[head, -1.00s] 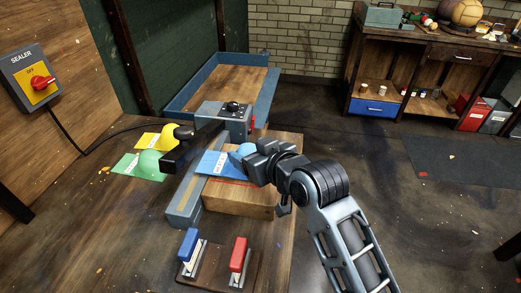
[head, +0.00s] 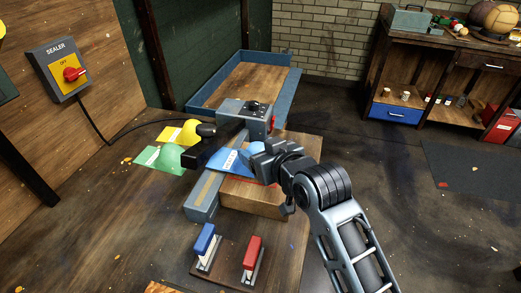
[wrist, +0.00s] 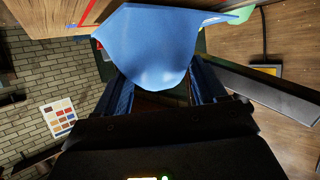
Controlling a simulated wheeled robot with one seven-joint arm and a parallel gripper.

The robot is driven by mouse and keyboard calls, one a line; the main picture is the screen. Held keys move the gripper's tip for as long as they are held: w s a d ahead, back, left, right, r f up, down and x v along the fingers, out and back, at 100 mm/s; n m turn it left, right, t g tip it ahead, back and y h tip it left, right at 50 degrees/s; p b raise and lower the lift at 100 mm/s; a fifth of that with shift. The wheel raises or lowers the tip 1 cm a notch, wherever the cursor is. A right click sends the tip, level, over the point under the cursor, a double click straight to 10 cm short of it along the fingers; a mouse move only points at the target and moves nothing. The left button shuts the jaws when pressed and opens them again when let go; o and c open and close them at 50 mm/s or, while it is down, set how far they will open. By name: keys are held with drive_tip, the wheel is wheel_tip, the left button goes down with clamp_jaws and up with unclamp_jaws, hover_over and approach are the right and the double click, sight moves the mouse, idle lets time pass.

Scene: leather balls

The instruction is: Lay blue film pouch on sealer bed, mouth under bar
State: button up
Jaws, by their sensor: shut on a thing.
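The blue film pouch (head: 226,162) has a white label and is gripped at its bulging right end. It lies over the wooden block beside the sealer (head: 247,118), with its flat end toward the dark raised bar (head: 195,155). I cannot tell whether its mouth is beneath the bar. The grey sealer bed (head: 204,198) runs along the block's left side. My gripper (head: 258,160) is shut on the pouch from the right. In the wrist view the pouch (wrist: 155,45) bulges between my fingers and hides their tips.
The wooden block (head: 255,200) has a red line on top. Green (head: 158,158) and yellow (head: 185,133) pouches lie left of the bar. Blue and red staplers (head: 252,258) stand in front. A blue-rimmed tray (head: 292,90) is behind.

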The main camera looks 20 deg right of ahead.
drive_tip(key=shift+f+b, duration=0.3)
drive_tip(key=shift+f, duration=0.15)
drive_tip(key=o, duration=1.3)
drive_tip(key=b+v, duration=0.1)
drive_tip(key=v, duration=0.7)
